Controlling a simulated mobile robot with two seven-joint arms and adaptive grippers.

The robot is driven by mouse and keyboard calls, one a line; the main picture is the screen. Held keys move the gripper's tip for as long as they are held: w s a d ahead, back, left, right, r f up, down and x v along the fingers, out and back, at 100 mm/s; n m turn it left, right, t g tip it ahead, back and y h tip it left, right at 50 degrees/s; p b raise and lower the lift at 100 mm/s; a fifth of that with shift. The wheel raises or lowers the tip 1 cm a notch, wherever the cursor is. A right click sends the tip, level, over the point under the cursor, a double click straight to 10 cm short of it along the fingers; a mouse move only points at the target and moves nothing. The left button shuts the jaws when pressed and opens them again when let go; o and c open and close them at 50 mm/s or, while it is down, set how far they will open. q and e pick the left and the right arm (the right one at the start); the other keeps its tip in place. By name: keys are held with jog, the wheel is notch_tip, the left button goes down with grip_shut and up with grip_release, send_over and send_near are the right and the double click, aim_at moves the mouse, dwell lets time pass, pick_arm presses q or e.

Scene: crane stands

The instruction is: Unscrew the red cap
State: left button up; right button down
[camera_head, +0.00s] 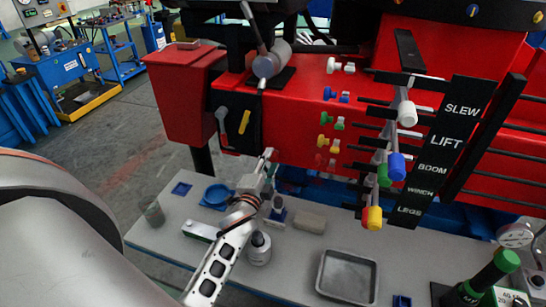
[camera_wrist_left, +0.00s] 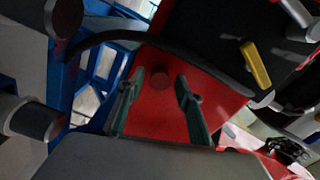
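A small dark red round cap (camera_wrist_left: 160,78) sits on the red panel in the left wrist view. It lies beyond my left gripper and roughly between its two fingertips, with no contact visible. My left gripper (camera_wrist_left: 159,88) is open, and nothing shows between its fingers. In the head view my left gripper (camera_head: 266,162) reaches up from the grey table towards the lower edge of the red crane body (camera_head: 300,110). I cannot make out the cap in the head view. My right gripper is in neither view.
A yellow-handled lever (camera_head: 244,122) is close above the left gripper. A row of coloured control levers (camera_head: 397,166) sticks out at right. The grey table (camera_head: 300,262) holds a white-capped bottle (camera_head: 258,250), a blue dish (camera_head: 216,196) and a metal tray (camera_head: 347,251).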

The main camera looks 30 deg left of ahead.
pick_arm(q)
jog(key=m, duration=0.9)
grip_shut()
dwell(0.4)
jog(key=n, duration=0.5)
